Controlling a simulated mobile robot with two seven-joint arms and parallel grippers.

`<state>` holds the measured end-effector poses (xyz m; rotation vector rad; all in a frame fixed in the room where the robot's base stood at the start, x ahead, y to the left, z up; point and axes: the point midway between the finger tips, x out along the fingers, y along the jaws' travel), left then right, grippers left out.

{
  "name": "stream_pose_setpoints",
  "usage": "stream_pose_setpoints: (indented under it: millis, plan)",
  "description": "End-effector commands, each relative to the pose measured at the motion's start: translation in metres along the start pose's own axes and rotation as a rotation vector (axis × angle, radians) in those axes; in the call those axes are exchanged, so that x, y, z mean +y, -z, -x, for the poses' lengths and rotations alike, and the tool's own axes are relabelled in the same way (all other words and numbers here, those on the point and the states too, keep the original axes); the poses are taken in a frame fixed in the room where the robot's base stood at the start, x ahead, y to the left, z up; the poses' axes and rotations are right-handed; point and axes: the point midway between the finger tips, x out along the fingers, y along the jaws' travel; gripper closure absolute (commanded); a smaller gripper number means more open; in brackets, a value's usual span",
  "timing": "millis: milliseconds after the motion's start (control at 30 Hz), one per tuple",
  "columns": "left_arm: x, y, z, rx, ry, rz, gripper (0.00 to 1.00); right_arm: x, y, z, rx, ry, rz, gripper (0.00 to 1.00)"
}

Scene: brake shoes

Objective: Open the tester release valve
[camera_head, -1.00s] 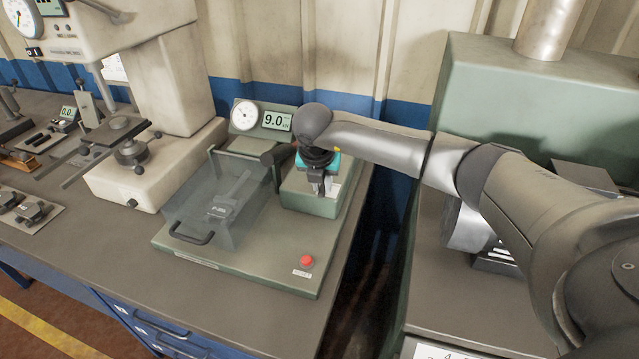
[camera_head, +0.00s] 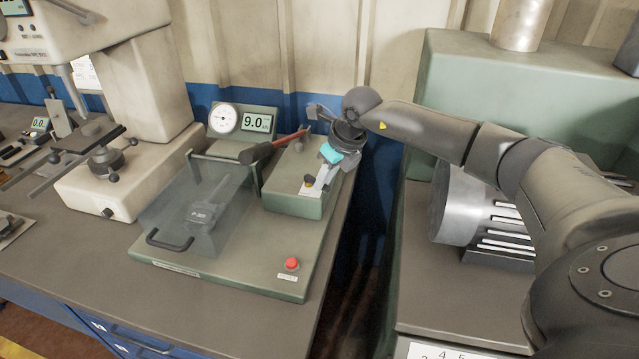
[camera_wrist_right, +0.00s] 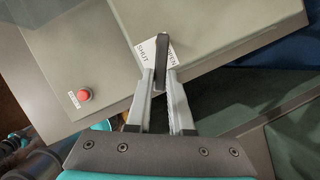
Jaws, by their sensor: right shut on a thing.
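The tester (camera_head: 215,262) is a green bench unit with a dial and a display reading 9.0. Its release valve sits on the raised green block (camera_head: 285,200) at its right. In the right wrist view the valve shows as a dark lever (camera_wrist_right: 162,47) over a white label with SHUT on its left and OPEN on its right. The lever lies between the two words. My right gripper (camera_wrist_right: 160,76) is shut on the lever, one finger each side. In the head view my right gripper (camera_head: 318,178) is tilted, its wrist hiding part of the block. My left gripper is not in view.
A clear guard (camera_head: 180,210) with a black handle covers the tester's left part. A red-shafted lever (camera_head: 272,147) stands close left of my gripper. A red button (camera_head: 291,264) is at the front. A white press (camera_head: 110,180) stands left. A gap separates the bench from a green machine (camera_head: 465,90).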

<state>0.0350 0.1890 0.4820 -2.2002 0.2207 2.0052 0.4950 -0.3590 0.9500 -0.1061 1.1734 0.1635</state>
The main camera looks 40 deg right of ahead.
Motion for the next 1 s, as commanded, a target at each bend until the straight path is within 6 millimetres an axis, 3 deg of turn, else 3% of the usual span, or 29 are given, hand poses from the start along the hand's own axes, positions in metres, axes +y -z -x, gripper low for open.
stream_pose_setpoints:
  millis: [500,1000]
  plan:
    - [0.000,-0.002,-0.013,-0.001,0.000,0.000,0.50,-0.022,-0.005,-0.002,-0.001,-0.155,0.375,1.00]
    - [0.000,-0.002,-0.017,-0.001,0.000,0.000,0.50,-0.027,-0.007,-0.002,0.001,-0.203,0.498,1.00]
